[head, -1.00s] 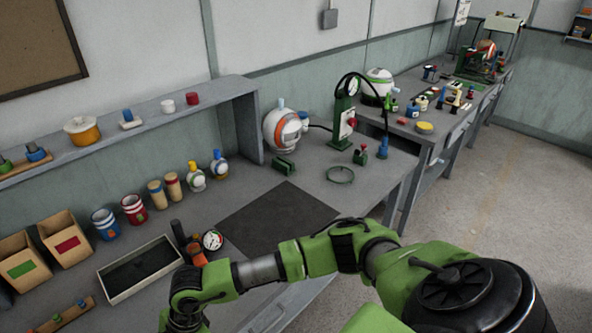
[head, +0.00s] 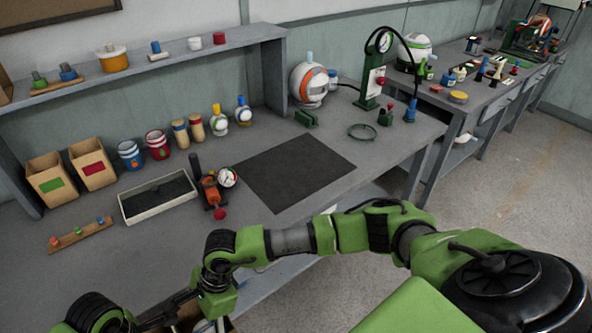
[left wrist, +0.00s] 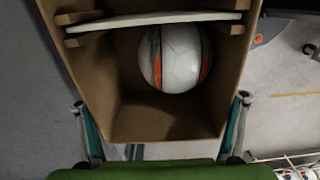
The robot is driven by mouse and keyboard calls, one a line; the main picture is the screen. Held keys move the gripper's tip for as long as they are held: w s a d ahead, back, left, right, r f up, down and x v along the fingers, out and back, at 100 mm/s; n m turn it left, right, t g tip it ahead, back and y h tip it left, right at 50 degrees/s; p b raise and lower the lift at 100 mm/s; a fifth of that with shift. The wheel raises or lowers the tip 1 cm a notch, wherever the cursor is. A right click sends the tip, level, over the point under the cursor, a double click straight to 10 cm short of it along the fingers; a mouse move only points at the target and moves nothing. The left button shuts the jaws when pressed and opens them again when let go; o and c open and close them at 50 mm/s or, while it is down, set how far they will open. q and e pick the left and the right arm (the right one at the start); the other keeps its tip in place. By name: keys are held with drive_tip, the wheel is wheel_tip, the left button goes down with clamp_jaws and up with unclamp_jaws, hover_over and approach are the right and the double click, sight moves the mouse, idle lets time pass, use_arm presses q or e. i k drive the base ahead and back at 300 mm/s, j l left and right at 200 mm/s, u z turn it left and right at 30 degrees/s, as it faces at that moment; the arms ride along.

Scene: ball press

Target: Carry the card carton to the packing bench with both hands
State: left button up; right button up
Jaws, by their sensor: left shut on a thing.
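The brown card carton (left wrist: 165,122) is open in the left wrist view, with a white ball (left wrist: 181,60) with orange and dark stripes inside. A pale bar (left wrist: 150,22) crosses the carton's far part. My left gripper (left wrist: 161,104) is shut on the carton, its fingers showing at both sides of the near wall. In the head view only a bit of the carton (head: 190,318) shows at the bottom edge. My right arm reaches to it from the right; its gripper (head: 208,322) is mostly cut off, so its jaws are unclear. The grey bench (head: 130,245) lies beyond the arms.
A dark mat (head: 293,172) lies clear on the bench. An open tray (head: 160,211), an orange-and-black device with a gauge (head: 228,177), two small boxes (head: 92,163) and a peg strip (head: 80,236) stand left of it. A green press (head: 370,85) stands behind right. Floor is open at right.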

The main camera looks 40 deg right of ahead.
sight(294, 166)
drive_tip(key=i+l, duration=0.1)
drive_tip(key=l, duration=1.4)
